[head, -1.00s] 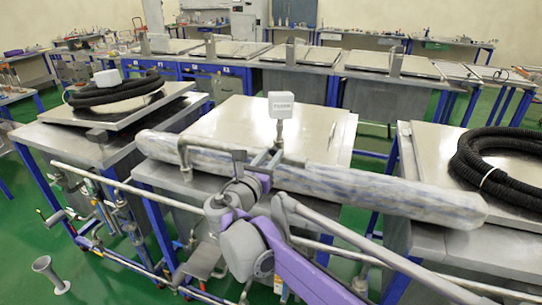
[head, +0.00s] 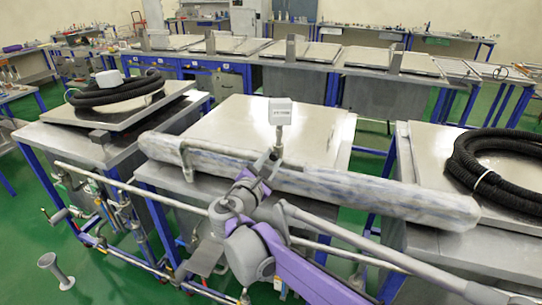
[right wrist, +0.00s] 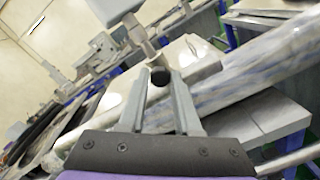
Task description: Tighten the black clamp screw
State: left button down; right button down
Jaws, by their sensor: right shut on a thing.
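My right gripper (head: 268,168) reaches up to the foot of a post below a white box (head: 280,111), beside the long padded roll (head: 330,188). In the right wrist view its two grey fingers (right wrist: 164,82) converge on a small dark round end, which looks like the black clamp screw (right wrist: 160,75). They are shut on it. The post (right wrist: 140,36) rises just beyond the fingertips. In the head view my wrist hides most of the screw. How tight the screw is cannot be told. My left gripper is not in view.
The metal table (head: 235,118) stands behind the padded roll, its top mostly bare. Coiled black hoses lie on the left (head: 118,90) and right (head: 500,163) tables. Pipes and valves run low at the left. Green floor shows between the tables.

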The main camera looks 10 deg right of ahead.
jog(key=m+p, duration=0.2)
jog(key=m, duration=0.3)
jog(key=shift+r, duration=0.2)
jog(key=m+p, duration=0.1)
jog(key=m, duration=0.2)
jog(key=shift+f+y, duration=0.1)
jog(key=shift+y, duration=0.2)
jog(key=m, duration=0.2)
jog(key=shift+f+m, duration=0.1)
jog(key=shift+m, duration=0.2)
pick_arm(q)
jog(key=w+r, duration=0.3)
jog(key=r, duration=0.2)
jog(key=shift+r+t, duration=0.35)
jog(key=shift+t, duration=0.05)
pick_arm(e)
jog(key=m, duration=0.4)
jog(key=shift+m+t, duration=0.3)
jog(key=c, duration=0.6)
grip_release()
jog(key=shift+s, duration=0.15)
